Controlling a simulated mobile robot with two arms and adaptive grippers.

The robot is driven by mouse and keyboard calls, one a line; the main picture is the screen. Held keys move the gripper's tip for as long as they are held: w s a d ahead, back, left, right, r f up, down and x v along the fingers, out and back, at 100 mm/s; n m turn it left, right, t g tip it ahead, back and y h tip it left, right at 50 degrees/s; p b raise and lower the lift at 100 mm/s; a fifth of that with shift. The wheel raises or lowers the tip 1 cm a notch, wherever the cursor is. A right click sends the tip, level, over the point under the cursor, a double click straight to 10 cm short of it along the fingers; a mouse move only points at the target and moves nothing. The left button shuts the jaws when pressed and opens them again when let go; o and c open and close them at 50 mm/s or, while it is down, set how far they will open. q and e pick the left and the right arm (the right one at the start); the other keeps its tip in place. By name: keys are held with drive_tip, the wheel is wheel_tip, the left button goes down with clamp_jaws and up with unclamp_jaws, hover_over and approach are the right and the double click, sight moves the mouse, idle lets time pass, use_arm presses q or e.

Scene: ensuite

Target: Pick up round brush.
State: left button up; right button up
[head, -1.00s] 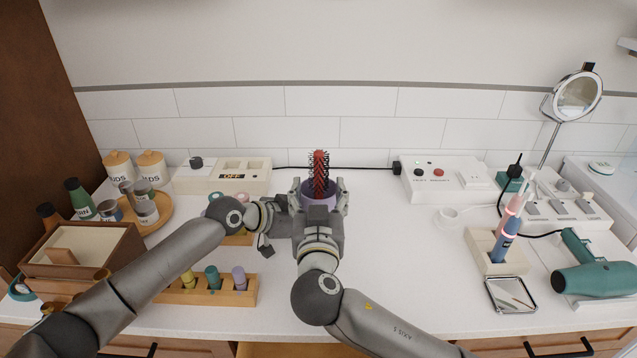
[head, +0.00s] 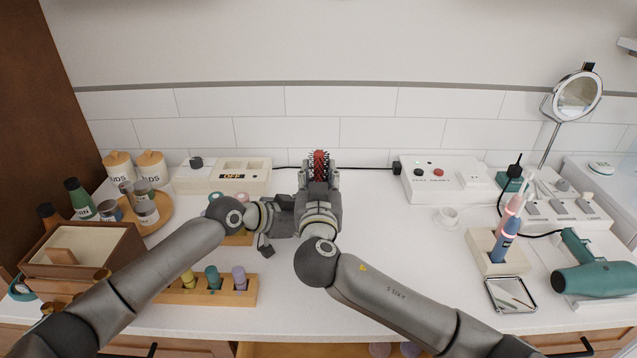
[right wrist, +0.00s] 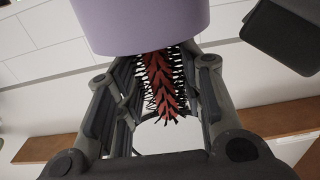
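The round brush (head: 319,166), red with black bristles, stands at the middle back of the counter. My right gripper (head: 320,180) has its fingers on both sides of the bristles, closed in against them. In the right wrist view the brush (right wrist: 163,82) lies between the two fingers, beside a lilac cylinder (right wrist: 140,22) that hides one end of it. In the head view my right gripper hides this lilac cup and the lower brush. My left gripper (head: 272,222) is just left of the right one, partly hidden, its fingers unclear.
A wooden rack (head: 210,292) with coloured pegs lies at front left. A wooden box (head: 85,250) and jars are farther left. A switch panel (head: 445,180), a toothbrush stand (head: 497,255) and a green hair dryer (head: 590,277) are right. The counter right of my gripper is mostly clear.

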sight(319, 154)
drive_tip(key=c, duration=0.3)
drive_tip(key=shift+r, duration=0.1)
wheel_tip(319, 154, up, 10)
drive_tip(key=shift+f, duration=0.1)
use_arm(q)
drive_tip(key=o, duration=0.8)
